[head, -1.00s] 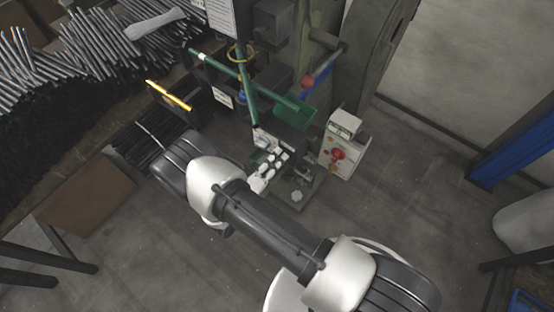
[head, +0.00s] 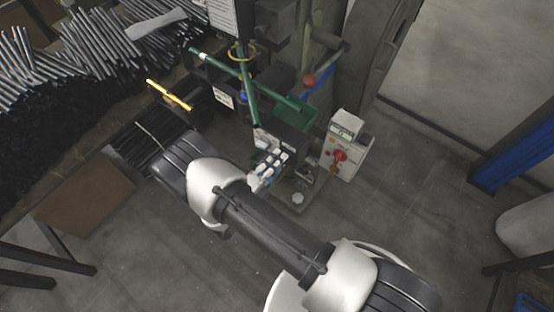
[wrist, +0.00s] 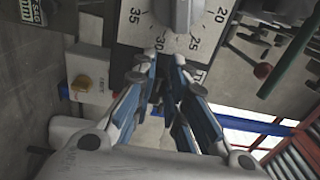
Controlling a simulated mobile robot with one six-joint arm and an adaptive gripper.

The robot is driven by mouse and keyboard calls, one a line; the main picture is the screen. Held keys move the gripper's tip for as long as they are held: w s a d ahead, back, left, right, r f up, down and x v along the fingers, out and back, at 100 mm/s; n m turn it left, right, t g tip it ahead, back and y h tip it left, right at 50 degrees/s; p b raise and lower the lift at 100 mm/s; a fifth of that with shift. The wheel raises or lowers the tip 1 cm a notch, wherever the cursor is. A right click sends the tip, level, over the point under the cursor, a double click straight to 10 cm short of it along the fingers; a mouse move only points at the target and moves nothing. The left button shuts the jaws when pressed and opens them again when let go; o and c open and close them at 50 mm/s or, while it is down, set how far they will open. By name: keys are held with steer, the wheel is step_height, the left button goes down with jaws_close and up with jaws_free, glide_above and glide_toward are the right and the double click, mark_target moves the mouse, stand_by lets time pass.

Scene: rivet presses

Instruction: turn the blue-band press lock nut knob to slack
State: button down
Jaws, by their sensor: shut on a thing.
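In the head view my gripper (head: 268,166) is at the front of the press (head: 290,135), below its green tray. In the wrist view my gripper (wrist: 167,62) has its blue-and-white fingers drawn together on a small dark piece (wrist: 162,90), apparently the lock nut knob, which the fingers mostly hide. Just beyond the fingertips is a pale dial plate (wrist: 205,40) marked 20, 25, 30 and 35, with a grey pointer knob (wrist: 182,14). A blue strip (head: 322,88) shows on the press in the head view.
A control box (head: 345,150) with a red button stands right of the press. A lever with a red ball (head: 309,81) is above. Dark rods (head: 150,140) and a yellow bar (head: 168,95) lie left. The floor in front is clear.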

steer(key=c, duration=1.6)
jaws_free()
steer(key=v, duration=1.2)
